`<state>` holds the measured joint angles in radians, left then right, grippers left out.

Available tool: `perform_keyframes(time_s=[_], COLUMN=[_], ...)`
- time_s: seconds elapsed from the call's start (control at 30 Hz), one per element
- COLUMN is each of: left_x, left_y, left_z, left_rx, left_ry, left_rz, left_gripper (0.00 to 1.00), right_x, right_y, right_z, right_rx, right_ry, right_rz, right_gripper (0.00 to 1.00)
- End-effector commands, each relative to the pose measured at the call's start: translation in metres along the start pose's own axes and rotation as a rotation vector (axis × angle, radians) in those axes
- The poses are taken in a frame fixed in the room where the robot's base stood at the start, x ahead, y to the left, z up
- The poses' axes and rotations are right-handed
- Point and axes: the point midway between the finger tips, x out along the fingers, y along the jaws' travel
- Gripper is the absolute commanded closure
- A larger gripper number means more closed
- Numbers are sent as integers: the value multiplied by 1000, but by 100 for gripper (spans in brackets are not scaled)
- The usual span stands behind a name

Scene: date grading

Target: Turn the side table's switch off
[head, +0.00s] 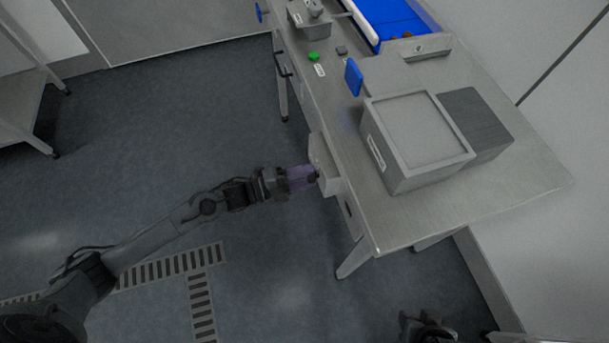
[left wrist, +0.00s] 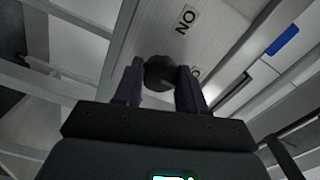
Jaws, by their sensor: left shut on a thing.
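The side table (head: 520,190) is a grey metal table in the head view. A pale switch box (head: 323,163) is fixed to its near edge. My left gripper (head: 313,176) reaches it from the left, its purplish fingers at the box's face. In the left wrist view, a dark round switch knob (left wrist: 160,72) sits between the two fingertips of the left gripper (left wrist: 160,84), which is shut on it. An "ON" label (left wrist: 186,19) shows above the knob. A second label (left wrist: 195,72) is mostly hidden by a finger. My right gripper (head: 430,328) shows only partly, dark, at the bottom edge.
A green button (head: 313,57), a blue paddle (head: 353,77) and a blue belt (head: 390,18) are farther back. The floor left of the table is clear.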

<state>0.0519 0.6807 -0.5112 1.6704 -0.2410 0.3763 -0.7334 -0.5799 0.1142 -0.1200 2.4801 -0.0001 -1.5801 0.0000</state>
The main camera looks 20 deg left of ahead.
Motion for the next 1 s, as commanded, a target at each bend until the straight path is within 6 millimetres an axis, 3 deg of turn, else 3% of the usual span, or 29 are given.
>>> perform_keyframes(time_s=[0.03, 0.07, 0.2, 0.63, 1.0], left_x=[0, 0, 0, -8, -66], left_y=[0, 0, 0, 0, 0], left_z=[0, 0, 0, 0, 0], left_rx=[2, 2, 1, 1, -1], left_ry=[0, 0, 0, -1, -1], left_rz=[0, 0, 0, 1, 4], left_gripper=[90, 57, 35, 34, 34], right_x=[0, 0, 0, -2, -14], right_y=[0, 0, 0, 2, 2], right_z=[0, 0, 0, 0, -4], right_rx=[0, 0, 0, -9, -8], right_ry=[0, 0, 0, -2, -2], right_rz=[0, 0, 0, 7, 6], right_gripper=[57, 57, 57, 57, 57])
